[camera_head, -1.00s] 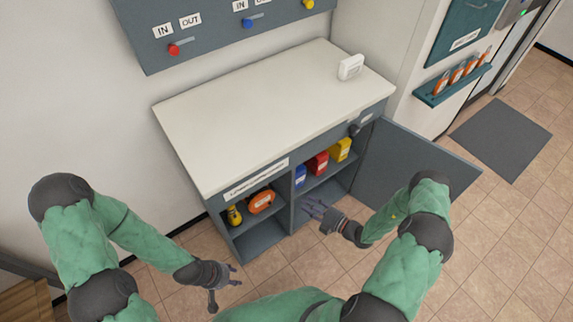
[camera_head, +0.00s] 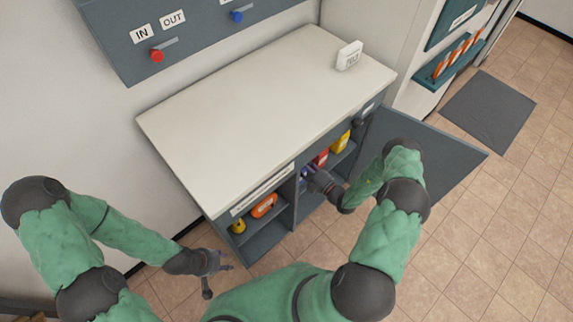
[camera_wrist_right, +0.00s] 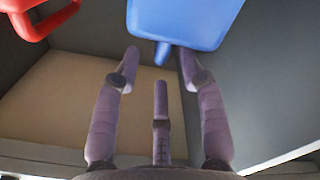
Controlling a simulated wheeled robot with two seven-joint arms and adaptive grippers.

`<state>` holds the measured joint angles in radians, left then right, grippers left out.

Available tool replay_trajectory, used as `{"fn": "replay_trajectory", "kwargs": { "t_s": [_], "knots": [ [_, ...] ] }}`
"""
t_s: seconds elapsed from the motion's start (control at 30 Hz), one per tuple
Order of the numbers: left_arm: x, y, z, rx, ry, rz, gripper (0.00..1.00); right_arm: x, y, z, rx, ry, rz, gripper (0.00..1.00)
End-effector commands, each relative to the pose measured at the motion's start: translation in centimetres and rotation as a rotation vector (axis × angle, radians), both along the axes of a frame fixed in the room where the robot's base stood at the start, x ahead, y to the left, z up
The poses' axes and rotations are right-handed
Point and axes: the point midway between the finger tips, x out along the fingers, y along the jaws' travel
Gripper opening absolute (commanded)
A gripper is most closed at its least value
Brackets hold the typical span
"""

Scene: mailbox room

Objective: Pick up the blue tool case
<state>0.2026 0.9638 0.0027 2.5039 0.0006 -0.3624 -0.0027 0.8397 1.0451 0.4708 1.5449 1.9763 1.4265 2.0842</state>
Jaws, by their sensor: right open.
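The blue tool case (camera_wrist_right: 185,22) fills the top middle of the right wrist view, with a small blue tab hanging below it. In the head view it is almost hidden behind my right gripper (camera_head: 308,179), which reaches into the cabinet's right compartment. In the wrist view my right gripper (camera_wrist_right: 158,60) is open, with its outer fingertips just below the case and the third finger lower between them. Nothing is held. Whether a fingertip touches the case I cannot tell. My left gripper (camera_head: 215,265) hangs open and empty in front of the cabinet's left side.
A red case (camera_head: 321,158) and a yellow case (camera_head: 342,141) stand beside it on the shelf; the red one also shows in the wrist view (camera_wrist_right: 38,18). The open cabinet door (camera_head: 430,160) is to the right. An orange item (camera_head: 263,205) sits in the left compartment.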

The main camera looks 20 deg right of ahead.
Motion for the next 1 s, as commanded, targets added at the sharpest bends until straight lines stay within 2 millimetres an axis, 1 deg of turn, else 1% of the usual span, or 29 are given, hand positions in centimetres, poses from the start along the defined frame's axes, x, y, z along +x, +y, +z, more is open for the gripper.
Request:
{"fn": "replay_trajectory", "kwargs": {
  "t_s": [0.03,0.27,0.43,0.6,0.87,0.9,0.97,1.0],
  "knots": [
    [0.0,0.0,-0.2,0.000,0.000,0.000,0.40,0.5,0.3,-0.1,0.000,-0.002,0.003,0.41],
    [0.0,0.0,-0.7,0.000,-0.001,0.000,0.40,1.9,0.7,0.0,-0.002,-0.001,0.003,0.41],
    [0.0,0.0,-1.9,0.000,-0.001,0.000,0.40,4.2,1.6,0.0,-0.001,-0.002,0.004,0.41],
    [0.0,0.0,-2.4,0.000,-0.001,0.000,0.40,5.8,2.1,0.1,-0.001,0.000,0.003,0.41],
    [0.1,0.0,-2.3,0.000,-0.001,0.000,0.40,6.1,2.1,0.2,0.000,0.002,0.000,0.41],
    [0.1,0.0,-2.3,0.000,-0.001,0.000,0.40,6.1,2.1,0.2,0.000,0.002,0.000,0.39],
    [0.1,0.0,-2.3,0.000,-0.001,0.000,0.40,6.1,2.1,0.2,0.000,0.001,0.000,0.22],
    [0.1,0.0,-2.3,0.000,-0.001,0.000,0.40,6.1,2.1,0.2,0.000,0.001,0.001,0.10]
  ]
}}
